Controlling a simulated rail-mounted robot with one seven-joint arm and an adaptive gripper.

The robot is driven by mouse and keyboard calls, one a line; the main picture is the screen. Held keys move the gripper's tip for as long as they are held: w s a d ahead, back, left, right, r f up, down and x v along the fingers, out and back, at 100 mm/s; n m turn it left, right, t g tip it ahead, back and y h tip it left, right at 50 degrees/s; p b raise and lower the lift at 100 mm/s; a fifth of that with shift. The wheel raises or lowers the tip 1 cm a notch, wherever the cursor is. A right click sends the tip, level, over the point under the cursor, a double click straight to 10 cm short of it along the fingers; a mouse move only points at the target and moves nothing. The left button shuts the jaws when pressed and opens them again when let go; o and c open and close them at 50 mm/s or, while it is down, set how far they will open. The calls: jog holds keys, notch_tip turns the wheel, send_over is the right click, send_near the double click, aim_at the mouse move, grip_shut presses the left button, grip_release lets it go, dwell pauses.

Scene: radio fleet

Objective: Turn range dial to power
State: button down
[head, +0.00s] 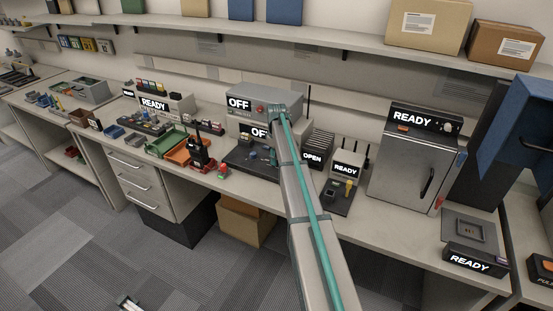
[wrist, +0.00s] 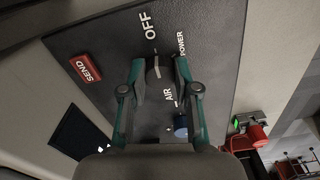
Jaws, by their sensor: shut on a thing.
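The range dial (wrist: 155,72) is a dark knob with a pale pointer line on a black panel (wrist: 105,45) in the wrist view. The white labels OFF, POWER and AIR stand around it, with OFF above, POWER at the upper right and AIR below. The pointer line appears directed up towards OFF. My gripper (wrist: 157,68) has its two teal fingers closed on the dial's sides. In the head view my arm reaches over the bench to the black panel (head: 240,160), and a display (head: 259,132) behind it reads OFF. The dial is too small to read there.
A handheld radio (head: 200,150) stands left of the panel; a READY unit (head: 346,168) stands to the right.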

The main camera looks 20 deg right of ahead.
jog(key=shift+m, duration=0.3)
jog(key=m+b, duration=0.1)
jog(key=m, duration=1)
dwell(0.4)
jog(key=c, duration=0.8)
grip_release()
jog(key=shift+a, duration=0.1)
jog(key=shift+c, duration=0.2)
jog(key=shift+r, duration=0.15)
notch_tip(320, 180, up, 12)
